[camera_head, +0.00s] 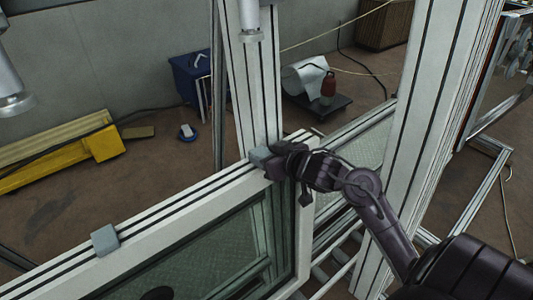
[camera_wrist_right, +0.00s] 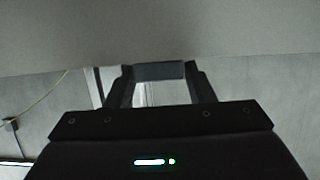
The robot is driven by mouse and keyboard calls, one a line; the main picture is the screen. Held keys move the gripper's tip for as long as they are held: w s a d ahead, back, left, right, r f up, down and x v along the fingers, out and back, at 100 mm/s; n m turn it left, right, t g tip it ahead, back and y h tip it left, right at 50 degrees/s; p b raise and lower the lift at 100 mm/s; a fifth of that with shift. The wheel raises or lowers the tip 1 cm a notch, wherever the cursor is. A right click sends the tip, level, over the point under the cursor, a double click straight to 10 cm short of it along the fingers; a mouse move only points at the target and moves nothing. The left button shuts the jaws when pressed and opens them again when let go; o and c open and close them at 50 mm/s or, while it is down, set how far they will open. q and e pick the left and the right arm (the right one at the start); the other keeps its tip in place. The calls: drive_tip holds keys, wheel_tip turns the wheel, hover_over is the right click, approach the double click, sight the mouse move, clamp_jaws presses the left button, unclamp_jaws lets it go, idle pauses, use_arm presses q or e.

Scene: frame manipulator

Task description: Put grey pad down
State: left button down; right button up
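A grey pad (camera_head: 260,156) is at the tip of my right gripper (camera_head: 273,160), at the right end of the white frame's top rail (camera_head: 190,186). In the right wrist view the gripper's two dark fingers (camera_wrist_right: 160,88) are on either side of a grey bar-shaped piece (camera_wrist_right: 160,71), which looks like this pad. I cannot tell whether the pad touches the rail or is just above it. A second grey pad (camera_head: 105,240) sits on the same rail further left, apart from the gripper. My left gripper is not in view.
A white upright post (camera_head: 255,85) rises just behind the gripper, and a wider one (camera_head: 425,110) stands to the right. Yellow equipment (camera_head: 60,150), a blue box (camera_head: 190,75) and a trolley with a red canister (camera_head: 328,88) are on the floor behind. Open floor lies between them.

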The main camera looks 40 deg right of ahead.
drive_tip(key=shift+o, duration=1.2)
